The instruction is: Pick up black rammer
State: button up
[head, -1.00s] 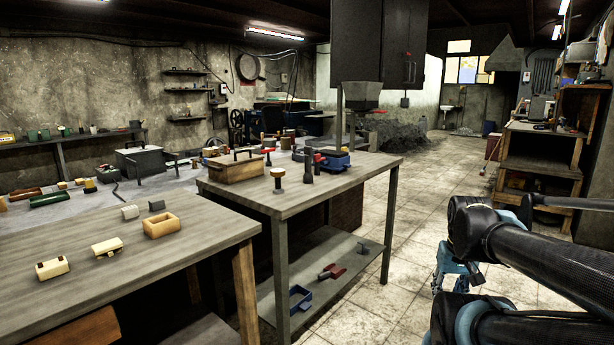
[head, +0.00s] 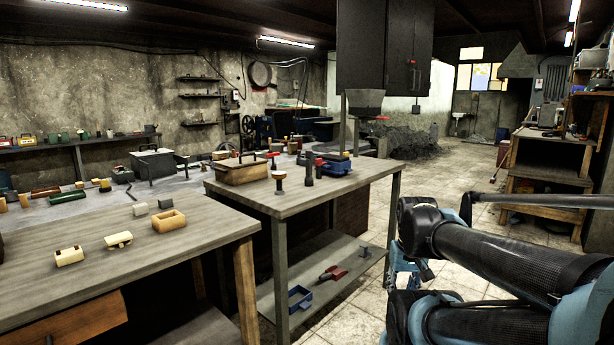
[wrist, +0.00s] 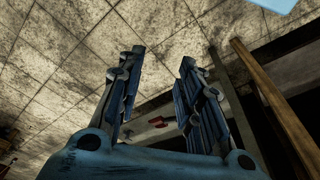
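A black rammer (head: 308,167) stands upright on the nearer right grey worktable (head: 330,187), close to its middle. In the head view my gripper is partly hidden by my arm, low and to the right of the worktable. The rammer does not show clearly in the wrist view.
A wooden box (head: 240,171) and a blue vise-like piece (head: 335,166) flank the rammer. Open tiled floor (head: 455,195) lies to the right of the table.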

jog(key=shift+o, duration=1.2)
jog(key=shift+s+r, duration=0.15)
jog(key=m+t+y, duration=1)
jog(key=m+y, duration=0.4)
jog(key=m, duration=1.2)
send_near(311, 163)
jog(key=x, duration=0.6)
jog(key=shift+m, duration=0.3)
jog(key=shift+x, duration=2.65)
grip_shut()
